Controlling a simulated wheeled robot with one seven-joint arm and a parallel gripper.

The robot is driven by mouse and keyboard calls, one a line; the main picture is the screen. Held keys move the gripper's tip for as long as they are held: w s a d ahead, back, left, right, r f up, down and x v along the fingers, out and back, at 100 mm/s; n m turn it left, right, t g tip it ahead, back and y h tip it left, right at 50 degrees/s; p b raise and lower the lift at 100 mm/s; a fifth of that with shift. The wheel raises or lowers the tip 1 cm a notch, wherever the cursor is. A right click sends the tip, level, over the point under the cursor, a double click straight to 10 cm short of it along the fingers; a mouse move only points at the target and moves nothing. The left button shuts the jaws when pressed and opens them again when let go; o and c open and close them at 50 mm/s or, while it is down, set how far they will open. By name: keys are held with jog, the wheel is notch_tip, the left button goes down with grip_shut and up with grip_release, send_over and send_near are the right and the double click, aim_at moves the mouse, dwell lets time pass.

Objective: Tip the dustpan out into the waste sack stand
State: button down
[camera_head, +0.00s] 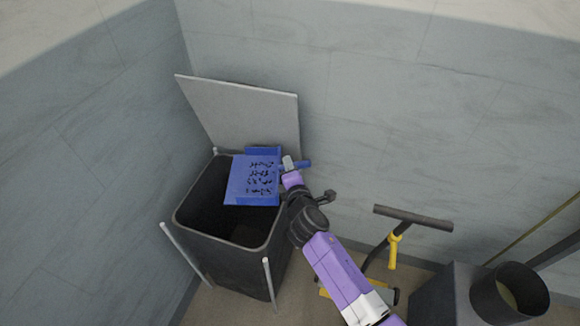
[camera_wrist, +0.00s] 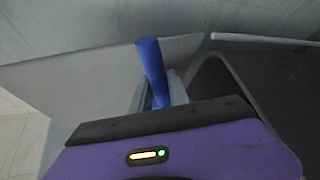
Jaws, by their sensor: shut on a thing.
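The blue dustpan (camera_head: 243,184) is held over the back right part of the waste sack stand's opening, with many small dark bits on its pan. The waste sack stand (camera_head: 263,269) is a dark open bin with pale legs, its grey lid (camera_head: 243,110) raised at the back. My gripper (camera_head: 290,166) is shut on the dustpan's handle at the right of the pan. In the wrist view the blue handle (camera_wrist: 151,62) rises between the fingers, and the pan itself is out of sight.
A tool with a dark crossbar handle (camera_head: 413,217) and yellow parts stands right of the stand. A dark round container (camera_head: 509,293) is at the lower right. Grey walls close off the corner behind and left of the stand.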

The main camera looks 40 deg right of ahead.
aim_at(278, 167)
jog(key=shift+r, duration=0.1)
jog(key=shift+w+a+n+g+h+p, duration=0.35)
jog(key=shift+w+a+n+p, duration=0.35)
jog(key=shift+n, duration=0.3)
jog(key=shift+w+a+r+n+g+p, duration=0.25)
jog(key=shift+w+a+r+n+p, duration=0.15)
jog(key=shift+a+n+p, duration=0.25)
jog(key=shift+n+g+h, duration=0.3)
jog(key=shift+n+h, duration=0.25)
jog(key=shift+n, duration=0.4)
jog(key=shift+w+a+r+p, duration=0.4)
jog(key=shift+a+r+p, duration=0.25)
jog(key=shift+r+p, duration=0.1)
jog(key=shift+w+a+r+p, duration=0.4)
jog(key=shift+a+r+p, duration=0.2)
jog(key=shift+r, duration=0.1)
jog(key=w+a+r+n+g+h, duration=0.1)
jog(key=w+a+r+n, duration=0.3)
jog(key=a, duration=0.4)
jog(key=shift+w+a+n+h+b, duration=0.25)
jog(key=shift+w+n+h, duration=0.25)
jog(key=shift+w+h, duration=0.5)
jog(key=shift+w, duration=0.15)
jog(key=shift+d, duration=0.1)
